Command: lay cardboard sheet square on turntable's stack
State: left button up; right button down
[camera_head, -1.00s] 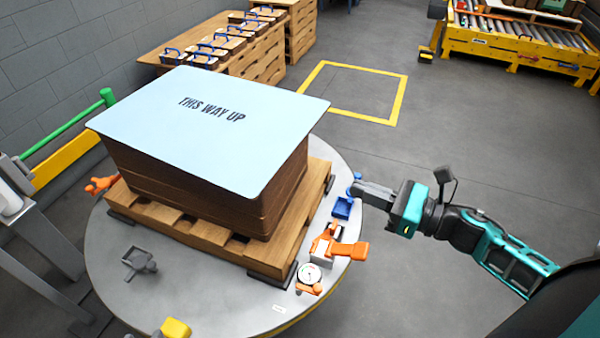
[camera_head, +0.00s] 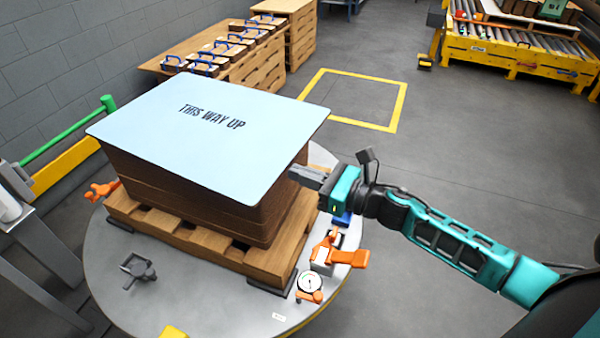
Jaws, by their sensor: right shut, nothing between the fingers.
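A pale blue sheet (camera_head: 215,130) printed "THIS WAY UP" lies on top of a brown cardboard stack (camera_head: 200,205). Its edges reach a little past the stack's sides. The stack sits on a wooden pallet (camera_head: 205,240) on the round grey turntable (camera_head: 115,265). My right gripper (camera_head: 296,174) is shut and empty, at the right side of the stack just below the sheet's right edge. I cannot tell whether it touches the stack. My left gripper is not in view.
Orange clamps (camera_head: 340,252), a dial gauge (camera_head: 310,284) and a grey fixture (camera_head: 138,267) stand on the turntable. A yellow floor square (camera_head: 392,128) is empty. A roller conveyor (camera_head: 515,60) is at the back right. The grey floor on the right is clear.

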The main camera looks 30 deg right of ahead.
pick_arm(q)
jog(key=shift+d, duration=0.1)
pick_arm(e)
jog(key=shift+w+a, duration=0.15)
jog(key=shift+w, duration=0.1)
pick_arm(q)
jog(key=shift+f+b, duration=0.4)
pick_arm(e)
jog(key=shift+x, duration=1.15)
